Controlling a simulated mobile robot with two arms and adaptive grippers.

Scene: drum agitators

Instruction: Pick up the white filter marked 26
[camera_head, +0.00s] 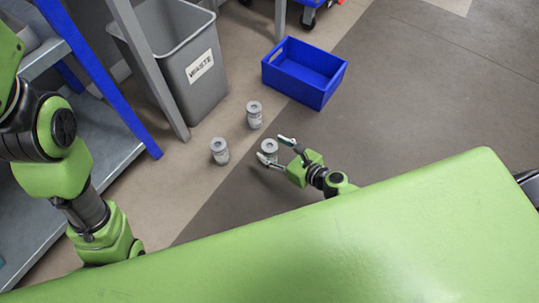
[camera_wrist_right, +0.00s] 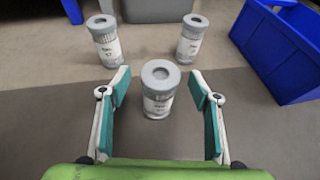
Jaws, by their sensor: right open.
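Three white filters with grey caps stand upright on the floor. The nearest filter (camera_wrist_right: 158,92) stands between the open fingers of my right gripper (camera_wrist_right: 160,95), with space on both sides. It also shows in the head view (camera_head: 269,149), beside the right gripper (camera_head: 274,150). A second filter (camera_wrist_right: 105,42) stands behind at the left, and a third filter (camera_wrist_right: 191,40) behind at the right. Each has a printed label, too small to read surely. My left arm is in the head view at the left, but its gripper is out of view.
An empty blue crate (camera_head: 318,88) sits on the floor behind the right gripper. A grey waste bin (camera_head: 203,84) stands at the back. A grey shelf (camera_head: 98,152) with blue posts is at the left. The floor at the right is free.

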